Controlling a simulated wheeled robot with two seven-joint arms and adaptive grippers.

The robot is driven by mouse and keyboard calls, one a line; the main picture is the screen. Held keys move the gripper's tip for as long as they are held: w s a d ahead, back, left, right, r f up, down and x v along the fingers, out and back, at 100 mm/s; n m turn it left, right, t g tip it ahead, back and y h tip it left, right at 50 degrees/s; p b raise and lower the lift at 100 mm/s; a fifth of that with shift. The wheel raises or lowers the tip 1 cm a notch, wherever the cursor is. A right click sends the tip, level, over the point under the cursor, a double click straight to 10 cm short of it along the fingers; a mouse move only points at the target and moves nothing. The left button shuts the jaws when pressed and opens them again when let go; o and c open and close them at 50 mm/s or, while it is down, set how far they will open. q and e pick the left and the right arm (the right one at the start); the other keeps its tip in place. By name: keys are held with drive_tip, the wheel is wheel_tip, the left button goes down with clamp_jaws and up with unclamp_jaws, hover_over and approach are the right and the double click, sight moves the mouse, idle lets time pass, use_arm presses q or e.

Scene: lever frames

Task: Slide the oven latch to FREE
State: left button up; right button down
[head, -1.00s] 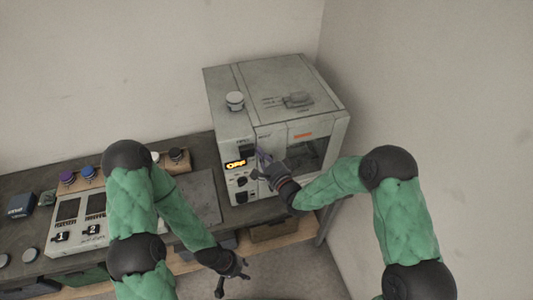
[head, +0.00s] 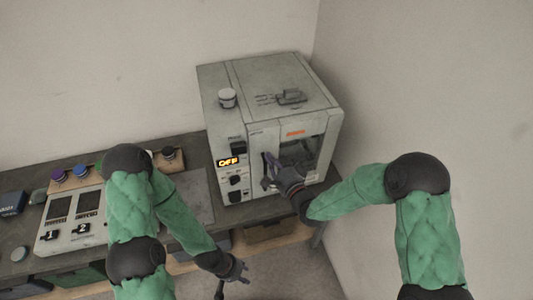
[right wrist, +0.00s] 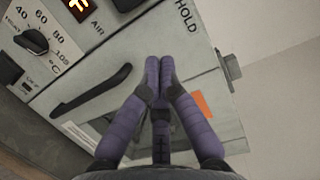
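The grey oven (head: 225,120) stands at the right end of the bench; its display reads OFF. A dark raised block (head: 291,97) lies on its top beside faint print; I cannot tell whether it is the latch. The right wrist view shows the word HOLD (right wrist: 186,17) near the door's top edge and a dark piece (right wrist: 227,65) beyond that edge. No FREE label is readable. My right gripper (head: 269,163) is at the oven front, above the dark door handle (right wrist: 90,91) with fingertips (right wrist: 160,66) together; nothing shows between them. My left gripper (head: 232,280) hangs low, fingers apart, empty.
A round knob (head: 228,98) sits on the oven top. A switch box (head: 78,232) and coloured knobs (head: 81,171) are on the bench to the left. A wall stands close on the right. Open floor lies in front of the bench.

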use_arm(q)
drive_tip(key=shift+d+f, duration=0.3)
use_arm(e)
drive_tip(key=v, duration=0.4)
drive_tip(key=shift+s+d, duration=0.1)
drive_tip(key=shift+d, duration=0.4)
drive_tip(key=shift+d, duration=0.1)
